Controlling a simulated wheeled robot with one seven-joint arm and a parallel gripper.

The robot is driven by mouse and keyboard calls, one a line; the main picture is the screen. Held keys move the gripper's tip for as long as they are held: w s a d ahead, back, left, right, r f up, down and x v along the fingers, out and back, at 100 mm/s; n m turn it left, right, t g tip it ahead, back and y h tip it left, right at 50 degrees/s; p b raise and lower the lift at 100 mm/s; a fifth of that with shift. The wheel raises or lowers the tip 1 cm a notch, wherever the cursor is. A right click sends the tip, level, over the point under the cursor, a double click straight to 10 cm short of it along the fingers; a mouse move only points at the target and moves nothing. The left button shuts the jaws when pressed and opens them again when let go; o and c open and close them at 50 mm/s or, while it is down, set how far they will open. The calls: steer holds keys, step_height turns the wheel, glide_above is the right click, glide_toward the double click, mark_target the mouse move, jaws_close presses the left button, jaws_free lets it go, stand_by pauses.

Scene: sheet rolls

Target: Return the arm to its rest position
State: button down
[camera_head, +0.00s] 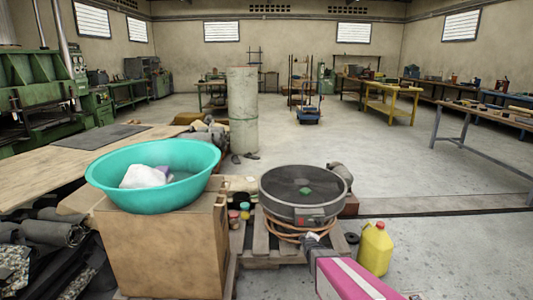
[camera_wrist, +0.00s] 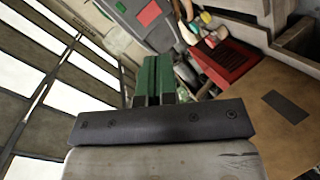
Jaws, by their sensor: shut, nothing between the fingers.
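My gripper (camera_wrist: 155,62) shows in the wrist view as two green fingers beyond a dark bolted bar. The fingers lie close together, shut, with nothing between them. In the head view a pink and white arm part, which looks like mine, reaches in from the bottom edge, right of centre. Its dark end is close to the round grey drum-like machine (camera_head: 290,212); I cannot tell whether they touch. The fingers cannot be made out there.
A teal basin (camera_head: 110,185) with white and purple cloth stands on a cardboard box (camera_head: 160,255) at left. A yellow jug (camera_head: 375,250) stands right of the arm. A tall grey roll (camera_head: 242,105) stands behind. The floor (camera_head: 400,180) at right is mostly clear.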

steer(key=s+r+m+g, duration=0.3)
steer(key=s+m+g, duration=0.1)
steer(key=s, duration=0.4)
steer(key=s+a+r+m+g, duration=0.1)
steer(key=s+r+m+g, duration=0.2)
steer(key=s, duration=0.4)
steer(key=s+r+m+g, duration=0.3)
steer(key=s+m+g, duration=0.2)
steer(key=s, duration=0.3)
steer(key=shift+s+a+r+g, duration=0.15)
steer(key=shift+s+r+g, duration=0.15)
steer(key=shift+g, duration=0.5)
